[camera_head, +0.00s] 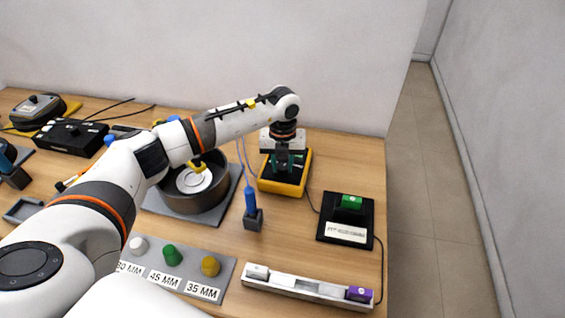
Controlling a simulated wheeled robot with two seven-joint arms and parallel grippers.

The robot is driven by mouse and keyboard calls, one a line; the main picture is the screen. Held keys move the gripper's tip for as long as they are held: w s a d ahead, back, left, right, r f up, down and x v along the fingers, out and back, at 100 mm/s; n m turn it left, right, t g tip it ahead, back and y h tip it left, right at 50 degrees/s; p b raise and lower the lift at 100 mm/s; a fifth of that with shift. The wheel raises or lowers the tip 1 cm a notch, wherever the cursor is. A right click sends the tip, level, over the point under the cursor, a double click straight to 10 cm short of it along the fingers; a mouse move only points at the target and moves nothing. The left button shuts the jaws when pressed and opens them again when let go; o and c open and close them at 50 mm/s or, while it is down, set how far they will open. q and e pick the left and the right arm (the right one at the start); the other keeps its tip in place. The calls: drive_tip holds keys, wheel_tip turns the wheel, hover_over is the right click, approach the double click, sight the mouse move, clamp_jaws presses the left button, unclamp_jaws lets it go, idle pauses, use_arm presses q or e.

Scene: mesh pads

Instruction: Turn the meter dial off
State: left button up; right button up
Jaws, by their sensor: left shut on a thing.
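The meter (302,183) is a yellow-framed box with a dark face, standing on the table right of the middle. My left arm reaches in from the left across the table and ends above the meter. My left gripper (283,166) points down at the meter's face and is shut on the dial, which its fingers mostly hide. The dial's setting cannot be read from here. My right gripper is not in view.
A white rail (306,286) sits in front. A blue probe (250,202) stands in a holder left of the meter. A dark round pot (219,190) sits on a grey mat. A wall rises behind.

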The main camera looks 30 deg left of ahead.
sight(284, 166)
use_arm(q)
drive_tip(key=n, duration=0.6)
drive_tip(key=shift+r+p, duration=0.1)
drive_tip(key=shift+p, duration=0.2)
drive_tip(key=n+p, duration=0.1)
drive_tip(key=n, duration=0.5)
drive_tip(key=shift+w+n, duration=0.15)
drive_tip(key=shift+n, duration=0.15)
drive_tip(key=o, duration=1)
wheel_tip(284, 166, up, 12)
drive_tip(key=b, duration=0.2)
drive_tip(key=shift+b, duration=0.4)
